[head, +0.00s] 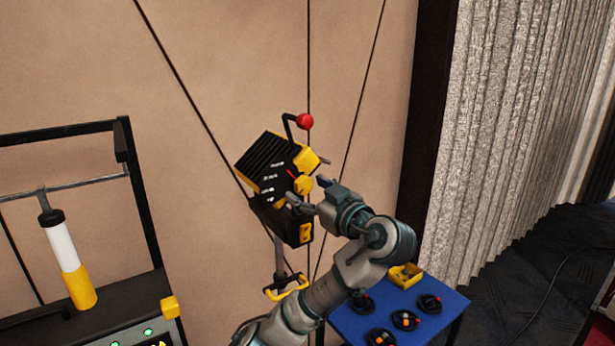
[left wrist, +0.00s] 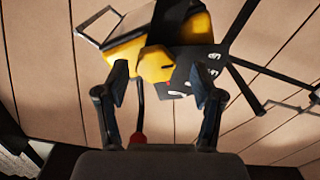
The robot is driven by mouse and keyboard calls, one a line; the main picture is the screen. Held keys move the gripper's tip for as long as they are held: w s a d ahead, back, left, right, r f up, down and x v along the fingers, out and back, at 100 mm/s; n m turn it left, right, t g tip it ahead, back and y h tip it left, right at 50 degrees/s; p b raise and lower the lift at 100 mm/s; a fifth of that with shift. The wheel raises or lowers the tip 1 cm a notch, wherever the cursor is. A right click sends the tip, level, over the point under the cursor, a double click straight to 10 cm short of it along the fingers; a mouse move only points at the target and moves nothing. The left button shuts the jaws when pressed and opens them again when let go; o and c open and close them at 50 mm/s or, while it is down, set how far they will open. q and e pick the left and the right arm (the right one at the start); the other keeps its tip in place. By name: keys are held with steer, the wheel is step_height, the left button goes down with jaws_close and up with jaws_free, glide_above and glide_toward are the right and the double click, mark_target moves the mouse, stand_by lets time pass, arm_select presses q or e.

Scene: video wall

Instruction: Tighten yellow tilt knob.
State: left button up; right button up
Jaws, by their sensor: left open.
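My left gripper (head: 307,191) is at that side, fingers apart. In the left wrist view, a rounded yellow part with a dark slot (left wrist: 155,64) shows between and beyond the open fingers of my left gripper (left wrist: 160,85). Contact cannot be told. My right gripper is not in view.
A blue table (head: 345,325) at lower right holds coiled dark cables and a yellow tray (head: 405,276). A black frame (head: 140,200) with a white and yellow cylinder (head: 65,255) stands at left. Thin dark cables run down the wall. A grey curtain (head: 500,150) hangs at right.

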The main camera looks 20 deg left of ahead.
mark_target(302, 188)
arm_select(q)
steer(key=x, duration=0.3)
steer(key=shift+s+a, duration=0.1)
steer(key=shift+d, duration=0.25)
steer(key=shift+d+r, duration=0.1)
steer(key=shift+d, duration=1.05)
steer(key=shift+c, duration=1.4)
steer(key=shift+s+d, duration=0.1)
steer(key=shift+d, duration=0.05)
steer(key=c, duration=0.4)
steer(key=shift+s+a+r, duration=0.1)
steer(key=shift+s+a, duration=0.1)
steer(key=shift+a, duration=0.05)
steer(key=c, duration=0.4)
steer(key=shift+s+a, duration=0.15)
steer(key=shift+a, duration=0.15)
steer(key=shift+c, duration=0.3)
steer(key=shift+a, duration=0.15)
steer(key=shift+w, duration=0.25)
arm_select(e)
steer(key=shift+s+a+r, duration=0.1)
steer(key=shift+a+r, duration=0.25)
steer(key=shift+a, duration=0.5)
